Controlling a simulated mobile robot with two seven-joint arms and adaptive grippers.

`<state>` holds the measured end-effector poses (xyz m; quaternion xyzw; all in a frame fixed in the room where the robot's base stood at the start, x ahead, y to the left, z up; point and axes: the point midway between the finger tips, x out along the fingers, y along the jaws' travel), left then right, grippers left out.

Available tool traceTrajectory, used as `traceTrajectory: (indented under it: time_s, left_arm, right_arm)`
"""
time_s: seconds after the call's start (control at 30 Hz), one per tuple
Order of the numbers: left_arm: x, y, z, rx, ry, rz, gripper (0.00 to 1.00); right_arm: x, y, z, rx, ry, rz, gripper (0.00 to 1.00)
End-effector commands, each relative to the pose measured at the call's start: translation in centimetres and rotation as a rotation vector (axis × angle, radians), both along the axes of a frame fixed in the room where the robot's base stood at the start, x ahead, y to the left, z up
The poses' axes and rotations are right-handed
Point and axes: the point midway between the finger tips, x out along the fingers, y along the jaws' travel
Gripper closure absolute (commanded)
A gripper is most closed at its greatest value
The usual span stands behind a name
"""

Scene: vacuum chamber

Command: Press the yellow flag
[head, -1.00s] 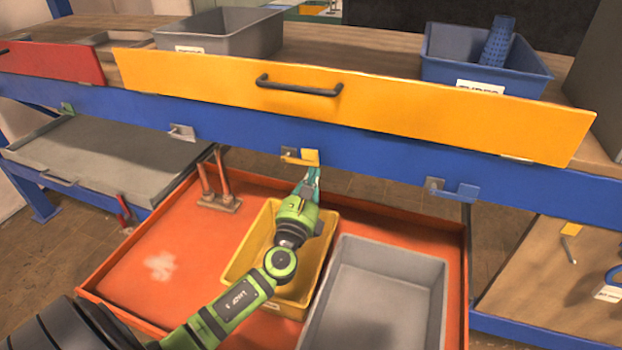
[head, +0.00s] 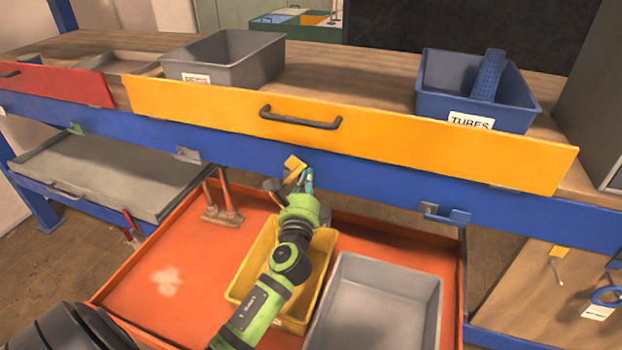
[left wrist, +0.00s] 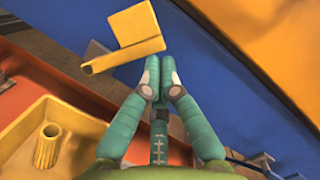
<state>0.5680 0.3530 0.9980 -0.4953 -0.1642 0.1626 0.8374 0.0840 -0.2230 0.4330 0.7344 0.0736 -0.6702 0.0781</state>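The yellow flag (head: 294,165), a small plate on a bar, is at the blue beam below the yellow drawer front. It sits at a slant in the head view. In the left wrist view the flag (left wrist: 135,28) is just beyond and to the left of the fingertips. My left gripper (head: 307,177) is right beside the flag. Its teal fingers (left wrist: 158,78) are together with nothing between them. I cannot tell whether they touch the flag. My right gripper is not in view.
A yellow bin (head: 245,272) and a grey bin (head: 432,315) stand in the orange tray (head: 130,290) below. The yellow drawer front (head: 400,140) with a black handle is above the flag.

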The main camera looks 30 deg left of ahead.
Motion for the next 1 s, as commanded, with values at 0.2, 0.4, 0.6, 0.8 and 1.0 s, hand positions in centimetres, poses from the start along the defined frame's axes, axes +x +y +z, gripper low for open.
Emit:
traceTrajectory:
  time_s: [0.2, 0.4, 0.6, 0.8, 1.0]
  left_arm:
    - [-0.3, 1.1, 1.7, -0.194, -0.047, 0.002, 1.0]
    - [-0.5, 2.0, 2.3, -0.341, -0.082, 0.001, 1.0]
    - [-0.7, 2.7, 2.6, -0.446, -0.107, 0.001, 1.0]
    - [-0.8, 3.1, 2.6, -0.505, -0.12, 0.001, 1.0]
    - [-0.8, 3.2, 2.6, -0.524, -0.126, 0.0, 1.0]
  right_arm:
    - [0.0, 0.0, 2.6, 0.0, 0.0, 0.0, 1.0]
    - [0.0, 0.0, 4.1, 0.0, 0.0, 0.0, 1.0]
    - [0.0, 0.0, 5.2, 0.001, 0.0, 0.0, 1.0]
    - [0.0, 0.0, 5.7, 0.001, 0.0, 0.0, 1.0]
    - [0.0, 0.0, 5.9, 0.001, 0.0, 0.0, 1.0]
